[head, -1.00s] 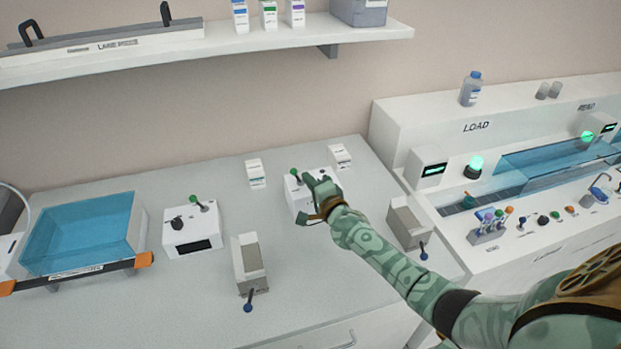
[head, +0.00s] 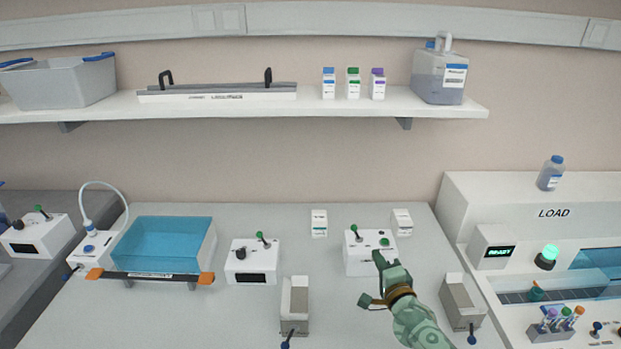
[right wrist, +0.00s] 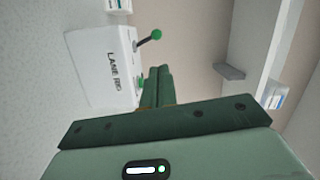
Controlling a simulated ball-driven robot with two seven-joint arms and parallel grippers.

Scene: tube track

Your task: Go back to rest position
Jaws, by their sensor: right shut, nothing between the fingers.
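My right gripper (head: 372,281) is in front of a white box with a green-knobbed lever (head: 357,258) on the bench, and overlaps its lower right part in the head view. In the right wrist view the gripper's green fingers (right wrist: 158,88) are together with nothing between them. The same white box (right wrist: 100,65), with lettering that starts "LANE", is just beyond them to the left. I cannot tell whether the fingers touch it. My left gripper is in neither view.
A blue-lidded tank (head: 165,243), a second lever box (head: 252,264) and two open grey holders (head: 294,303) (head: 461,300) stand on the bench (head: 235,325). The LOAD machine (head: 484,205) is at right. A shelf (head: 200,108) with bottles runs above.

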